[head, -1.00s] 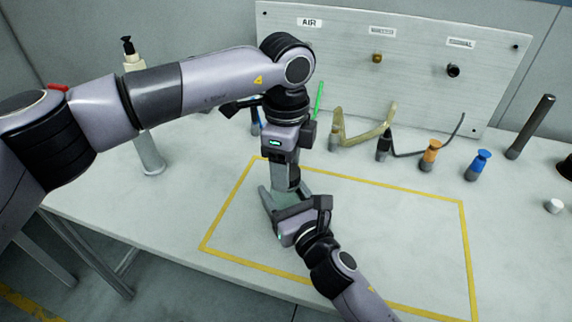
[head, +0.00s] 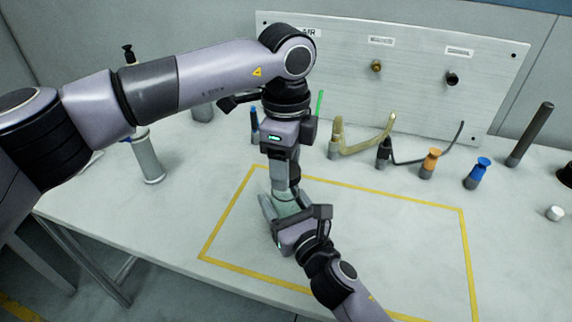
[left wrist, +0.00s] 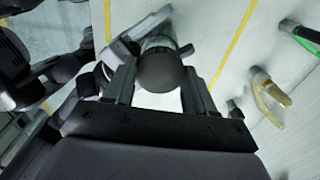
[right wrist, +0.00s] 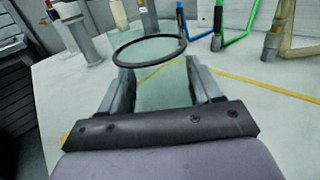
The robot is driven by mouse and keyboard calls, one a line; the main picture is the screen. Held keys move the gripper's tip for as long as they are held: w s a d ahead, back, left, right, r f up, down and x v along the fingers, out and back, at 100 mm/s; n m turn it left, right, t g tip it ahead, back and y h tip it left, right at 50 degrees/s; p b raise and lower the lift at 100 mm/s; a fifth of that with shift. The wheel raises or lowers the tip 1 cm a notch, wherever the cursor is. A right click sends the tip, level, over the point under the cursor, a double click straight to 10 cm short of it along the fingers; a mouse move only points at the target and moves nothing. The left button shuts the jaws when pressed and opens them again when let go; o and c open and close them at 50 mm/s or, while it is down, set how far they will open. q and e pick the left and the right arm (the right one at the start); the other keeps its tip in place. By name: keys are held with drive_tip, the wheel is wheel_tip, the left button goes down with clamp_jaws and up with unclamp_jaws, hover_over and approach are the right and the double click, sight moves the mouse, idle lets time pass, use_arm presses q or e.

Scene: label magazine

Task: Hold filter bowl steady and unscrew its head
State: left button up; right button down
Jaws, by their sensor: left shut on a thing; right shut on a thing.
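The filter bowl (head: 287,207) is a clear, greenish vessel inside the yellow outline on the bench. In the right wrist view the bowl (right wrist: 160,88) stands between my right fingers, its black top ring (right wrist: 150,50) open with no head on it. My right gripper (head: 284,216) is shut on the bowl from the front right. My left gripper (head: 283,182) points down above the bowl and is shut on the filter head. In the left wrist view the head (left wrist: 161,72) is a dark round piece between the fingers. The fingers partly hide it in the head view.
A panel with ports (head: 390,75) stands at the back. Several hoses and fittings lie before it, including a tan hose (head: 360,140), an orange fitting (head: 430,163) and a blue fitting (head: 478,172). The right half of the yellow outline (head: 462,230) is clear.

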use_arm(q)
wheel_tip(320, 180, up, 4)
drive_tip(key=shift+f, duration=0.25)
use_arm(e)
drive_tip(key=shift+c, duration=0.7)
unclamp_jaws()
